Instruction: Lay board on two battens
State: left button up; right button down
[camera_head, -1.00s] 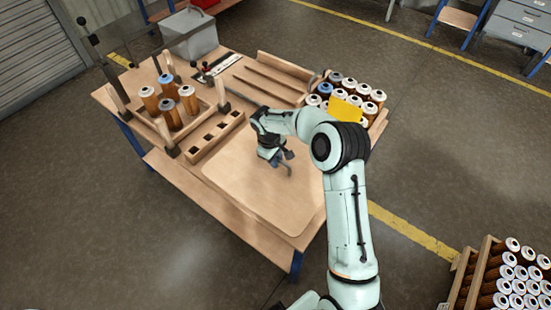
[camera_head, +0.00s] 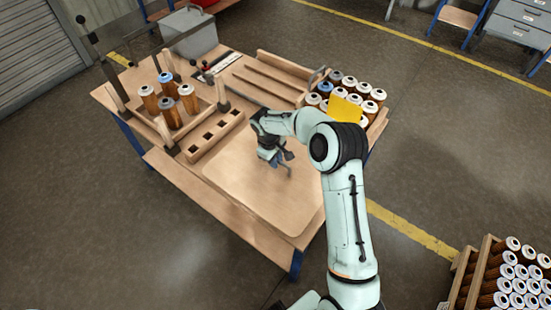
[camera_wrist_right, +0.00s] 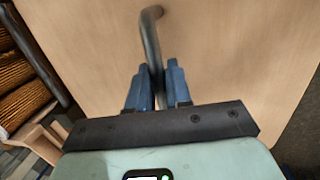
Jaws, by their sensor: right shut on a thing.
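The board (camera_head: 235,190) is a pale wood panel with rounded corners on the near part of the workbench. My right gripper (camera_head: 272,158) is over its far right part. In the right wrist view the blue fingers of my right gripper (camera_wrist_right: 157,88) are shut on a dark bent handle (camera_wrist_right: 150,35), with the pale board (camera_wrist_right: 220,50) behind it. Two thin wooden battens (camera_head: 264,89) (camera_head: 282,81) lie at the back of the bench, apart from the board. Whether the board touches the bench is hard to tell. My left gripper is not in view.
A wooden block with square holes (camera_head: 214,136) and a rack of several cartridges (camera_head: 170,112) are left of the board. A crate of cartridges with a yellow card (camera_head: 343,108) stands right. A grey box (camera_head: 190,35) is at the back.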

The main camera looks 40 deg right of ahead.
jog(key=shift+w+f+b, duration=0.1)
jog(key=shift+f+b, duration=0.25)
jog(key=shift+f, duration=0.55)
jog(key=c, duration=1)
grip_release()
jog(key=shift+o, duration=0.2)
jog(key=shift+f, duration=0.1)
notch_tip(320, 180, up, 13)
jog(key=a, duration=0.2)
jog(key=shift+w+r+p, duration=0.2)
jog(key=shift+w+p, duration=0.1)
jog(key=shift+p, duration=0.05)
jog(key=shift+a+f, duration=0.1)
jog(key=shift+a, duration=0.05)
